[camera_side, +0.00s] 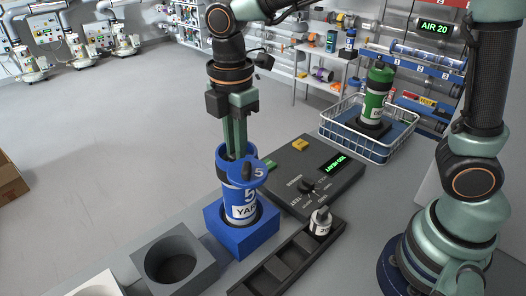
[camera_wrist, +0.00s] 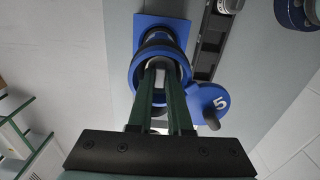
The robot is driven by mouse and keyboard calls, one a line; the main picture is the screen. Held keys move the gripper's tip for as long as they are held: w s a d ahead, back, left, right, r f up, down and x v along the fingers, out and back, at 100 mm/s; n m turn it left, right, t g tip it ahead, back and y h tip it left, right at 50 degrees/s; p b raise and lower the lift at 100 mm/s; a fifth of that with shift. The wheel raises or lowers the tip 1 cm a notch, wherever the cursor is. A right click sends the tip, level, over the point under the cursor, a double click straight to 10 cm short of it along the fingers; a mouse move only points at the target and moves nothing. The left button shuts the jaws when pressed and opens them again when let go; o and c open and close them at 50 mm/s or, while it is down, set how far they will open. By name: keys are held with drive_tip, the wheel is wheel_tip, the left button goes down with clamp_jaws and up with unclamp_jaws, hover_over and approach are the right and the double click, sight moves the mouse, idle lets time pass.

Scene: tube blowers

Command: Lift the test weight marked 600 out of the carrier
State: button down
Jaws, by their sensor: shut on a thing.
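The blue and white carrier (camera_side: 241,208) marked 5 stands upright in a blue block (camera_side: 232,240). Its round blue lid (camera_side: 247,172), also marked 5, is swung to the side and its mouth is open. My gripper (camera_side: 237,152) points straight down with its green fingers inside the mouth. The wrist view shows my gripper (camera_wrist: 159,69) shut on a pale grey thing (camera_wrist: 159,74) inside the carrier, which appears to be the test weight. Its marking cannot be read, and most of it is hidden by the fingers and the carrier wall.
A dark rack (camera_side: 285,262) at front right holds a metal weight (camera_side: 321,222); its other visible slots look empty. A dark control panel (camera_side: 313,180) lies behind. A grey block with a round hole (camera_side: 174,263) stands front left. A wire basket (camera_side: 370,137) holds a green carrier (camera_side: 375,95).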

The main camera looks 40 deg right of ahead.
drive_tip(key=shift+r, duration=0.2)
idle(0.5)
wheel_tip(320, 180, up, 20)
drive_tip(key=shift+f, duration=0.15)
idle(0.5)
